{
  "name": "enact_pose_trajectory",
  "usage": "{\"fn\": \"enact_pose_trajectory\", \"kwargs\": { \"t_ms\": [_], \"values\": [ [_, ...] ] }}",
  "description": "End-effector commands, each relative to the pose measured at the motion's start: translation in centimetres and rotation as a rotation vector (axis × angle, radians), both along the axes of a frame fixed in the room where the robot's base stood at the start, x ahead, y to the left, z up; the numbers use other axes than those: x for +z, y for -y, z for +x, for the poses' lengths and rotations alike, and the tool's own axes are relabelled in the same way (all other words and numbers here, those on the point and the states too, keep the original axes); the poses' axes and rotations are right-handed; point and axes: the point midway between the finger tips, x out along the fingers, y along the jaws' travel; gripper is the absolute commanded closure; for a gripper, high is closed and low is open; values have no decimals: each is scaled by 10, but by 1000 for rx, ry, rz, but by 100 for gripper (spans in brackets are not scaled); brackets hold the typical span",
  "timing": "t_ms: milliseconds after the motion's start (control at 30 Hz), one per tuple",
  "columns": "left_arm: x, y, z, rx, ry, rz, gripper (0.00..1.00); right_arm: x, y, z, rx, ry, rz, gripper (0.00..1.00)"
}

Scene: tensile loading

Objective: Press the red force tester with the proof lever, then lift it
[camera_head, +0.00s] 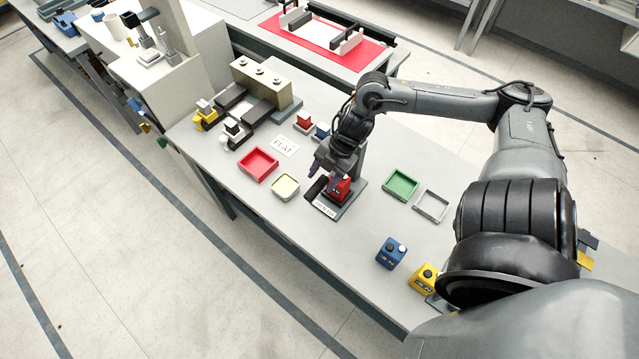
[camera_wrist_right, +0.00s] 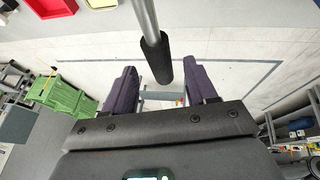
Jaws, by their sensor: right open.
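The red force tester (camera_head: 341,188) sits in a dark press fixture with a label plate (camera_head: 324,208) near the table's front edge. My right gripper (camera_head: 322,177) is over the fixture, close to the tester, and partly covers it. In the right wrist view the proof lever (camera_wrist_right: 157,58) is a grey rod with a black grip. The grip's end shows between the two spread dark fingers of my right gripper (camera_wrist_right: 161,82). The fingers are apart from it on both sides. The lever is hard to make out in the head view. My left gripper is not in view.
A red tray (camera_head: 258,151) and a cream tray (camera_head: 285,197) lie left of the fixture. A green tray (camera_head: 401,174) and a grey tray (camera_head: 444,206) lie right. A blue tester (camera_head: 391,253) and a yellow tester (camera_head: 423,276) stand at the front right.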

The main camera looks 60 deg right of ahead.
Motion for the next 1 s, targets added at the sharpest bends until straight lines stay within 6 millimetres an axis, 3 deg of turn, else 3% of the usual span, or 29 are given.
{"fn": "enact_pose_trajectory", "kwargs": {
  "t_ms": [233,667,1000],
  "values": [
    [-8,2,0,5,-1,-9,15,-22,-8,6,2,0,-1,43],
    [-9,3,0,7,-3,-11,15,-27,-10,8,0,0,-1,43],
    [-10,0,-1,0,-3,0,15,-27,-10,8,0,0,0,92]
  ]
}}
